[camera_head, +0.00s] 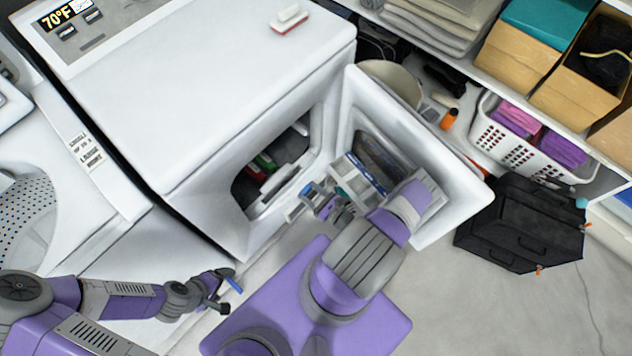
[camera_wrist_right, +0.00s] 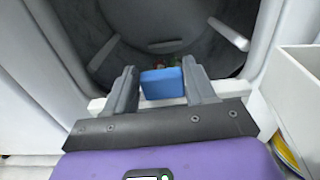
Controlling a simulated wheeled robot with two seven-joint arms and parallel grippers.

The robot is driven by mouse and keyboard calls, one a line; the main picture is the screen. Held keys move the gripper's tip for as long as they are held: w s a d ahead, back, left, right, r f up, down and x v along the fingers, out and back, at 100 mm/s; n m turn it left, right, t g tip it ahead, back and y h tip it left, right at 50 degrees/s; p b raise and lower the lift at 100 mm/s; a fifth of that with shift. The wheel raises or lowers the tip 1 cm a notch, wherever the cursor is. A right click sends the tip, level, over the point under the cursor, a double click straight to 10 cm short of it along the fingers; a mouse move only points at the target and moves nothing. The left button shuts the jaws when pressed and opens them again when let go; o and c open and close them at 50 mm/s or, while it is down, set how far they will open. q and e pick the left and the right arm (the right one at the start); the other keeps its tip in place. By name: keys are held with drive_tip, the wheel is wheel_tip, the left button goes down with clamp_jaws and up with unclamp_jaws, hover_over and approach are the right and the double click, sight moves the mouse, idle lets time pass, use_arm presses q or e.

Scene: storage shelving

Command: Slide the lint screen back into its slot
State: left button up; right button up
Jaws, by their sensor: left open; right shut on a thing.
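The white dryer (camera_head: 230,80) has its door (camera_head: 455,200) open to the right. My right gripper (camera_head: 318,203) is at the lower front edge of the dryer opening. In the right wrist view its fingers (camera_wrist_right: 162,88) are shut on a blue block-like piece, which I take to be the lint screen's handle (camera_wrist_right: 162,84). The rest of the lint screen is hidden, and I cannot tell whether any of it is in the slot. The slot itself is not clearly visible. My left gripper (camera_head: 222,292) is open and empty, low in front of the machines.
Dark drum (camera_wrist_right: 165,40) lies beyond the fingers, with coloured items inside. A white basket (camera_head: 540,155) with purple cloths is on the shelf at right. A black bag (camera_head: 520,225) stands on the floor. Clear floor lies at lower right.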

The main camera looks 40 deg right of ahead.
drive_tip(key=shift+w+b, duration=0.7)
drive_tip(key=shift+w, duration=3.15)
drive_tip(key=b, duration=0.5)
hover_over(286, 187)
drive_tip(key=shift+f, duration=1.55)
drive_tip(key=shift+f, duration=1.15)
drive_tip(key=shift+f+b, duration=0.3)
drive_tip(key=shift+f, duration=3.2)
drive_tip(key=o, duration=1.2)
drive_tip(key=shift+f, duration=0.1)
